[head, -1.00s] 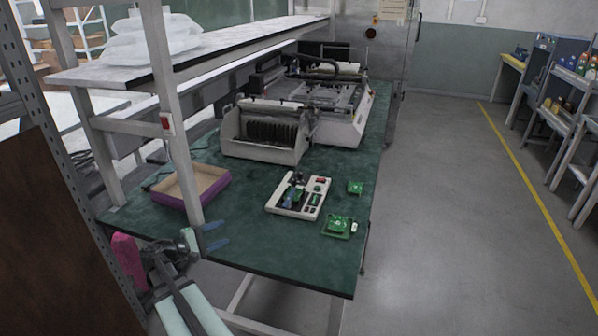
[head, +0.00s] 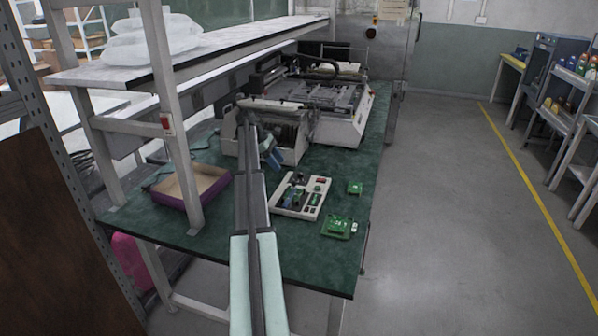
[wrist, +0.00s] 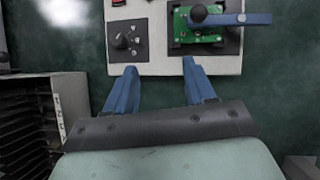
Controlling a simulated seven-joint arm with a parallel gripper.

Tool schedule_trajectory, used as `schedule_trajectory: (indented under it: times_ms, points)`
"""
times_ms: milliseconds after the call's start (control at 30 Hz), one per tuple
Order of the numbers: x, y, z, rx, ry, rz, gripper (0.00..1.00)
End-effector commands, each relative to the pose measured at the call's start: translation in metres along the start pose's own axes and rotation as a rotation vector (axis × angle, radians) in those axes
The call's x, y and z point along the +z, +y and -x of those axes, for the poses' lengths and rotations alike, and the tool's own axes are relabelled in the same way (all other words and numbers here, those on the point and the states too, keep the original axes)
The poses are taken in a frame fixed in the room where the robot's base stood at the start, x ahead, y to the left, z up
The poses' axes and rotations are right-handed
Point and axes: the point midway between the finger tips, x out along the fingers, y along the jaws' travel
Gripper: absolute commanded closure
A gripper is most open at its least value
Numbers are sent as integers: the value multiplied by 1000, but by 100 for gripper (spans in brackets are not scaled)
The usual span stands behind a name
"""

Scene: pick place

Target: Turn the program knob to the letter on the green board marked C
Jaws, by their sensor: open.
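The white panel (head: 285,207) lies on the green bench in the head view; its near part shows in the wrist view (wrist: 155,67). The black program knob (wrist: 122,41) sits on a dark square plate with small marks around it, too small to read. A green board (wrist: 186,38) sits right of the knob, partly under a blue bar (wrist: 240,19) with a black ball (wrist: 198,13). My gripper (wrist: 160,64) is open and empty, its blue fingers apart just below the knob plate in the wrist view. In the head view my gripper (head: 273,160) is up and left of the panel.
A slotted rack machine (head: 290,148) stands close behind my gripper. A purple-sided tray (head: 180,200) lies left, beside a shelf post (head: 175,125). The bench's front area is clear.

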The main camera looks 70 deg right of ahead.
Motion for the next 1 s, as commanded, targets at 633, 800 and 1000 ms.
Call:
schedule_trajectory:
  times_ms: [633, 800, 1000]
  points:
    - [31, 84, -20, -36, 143, 109, 46]
    - [26, 83, -50, -36, 143, 108, 46]
    - [22, 81, -84, -36, 142, 107, 46]
